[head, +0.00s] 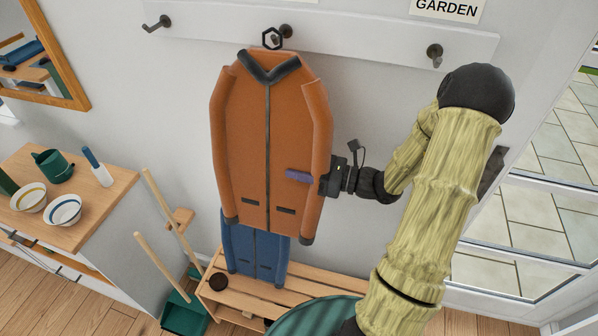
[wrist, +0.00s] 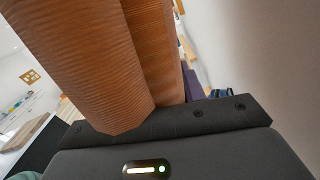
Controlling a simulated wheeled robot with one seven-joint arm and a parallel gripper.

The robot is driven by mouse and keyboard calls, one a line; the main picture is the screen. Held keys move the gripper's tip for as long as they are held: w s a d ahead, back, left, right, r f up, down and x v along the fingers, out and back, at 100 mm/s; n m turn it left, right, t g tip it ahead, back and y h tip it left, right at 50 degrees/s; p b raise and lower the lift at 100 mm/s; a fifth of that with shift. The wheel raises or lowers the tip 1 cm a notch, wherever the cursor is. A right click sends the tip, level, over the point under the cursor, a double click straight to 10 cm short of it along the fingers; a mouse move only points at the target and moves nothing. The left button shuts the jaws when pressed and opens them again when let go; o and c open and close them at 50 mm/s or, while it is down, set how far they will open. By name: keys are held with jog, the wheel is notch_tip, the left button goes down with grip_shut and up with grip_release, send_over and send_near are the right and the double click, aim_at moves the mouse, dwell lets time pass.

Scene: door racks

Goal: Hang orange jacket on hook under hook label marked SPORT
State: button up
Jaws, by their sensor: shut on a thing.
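The orange jacket (head: 262,140) hangs upright in front of the wall, with a dark collar and a dark hexagonal loop (head: 272,39) at its top. The loop appears right at the middle hook (head: 287,31); I cannot tell whether it is around it or in front of it. My gripper (head: 322,180) is shut on the jacket at its right sleeve, and orange cloth (wrist: 95,60) fills the wrist view. A purple strip (head: 298,176) shows on the chest beside the sleeve. A label above the middle hook is cut off; SPORT is not readable anywhere.
A left hook (head: 157,25) and a right hook (head: 435,56) are bare; the GARDEN label (head: 447,9) is above the right one. A blue garment (head: 250,258) is below and behind the jacket, over a wooden slatted bench (head: 225,300). A cabinet (head: 85,195) stands left, a glass door right.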

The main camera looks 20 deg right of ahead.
jog(key=shift+w+d, duration=0.55)
jog(key=shift+w, duration=0.2)
jog(key=shift+w+d+f+b, duration=0.3)
jog(key=shift+w+f, duration=0.25)
jog(key=shift+f, duration=0.25)
jog(key=shift+w+d+f, duration=0.1)
jog(key=shift+s, duration=0.25)
jog(key=shift+w, duration=0.15)
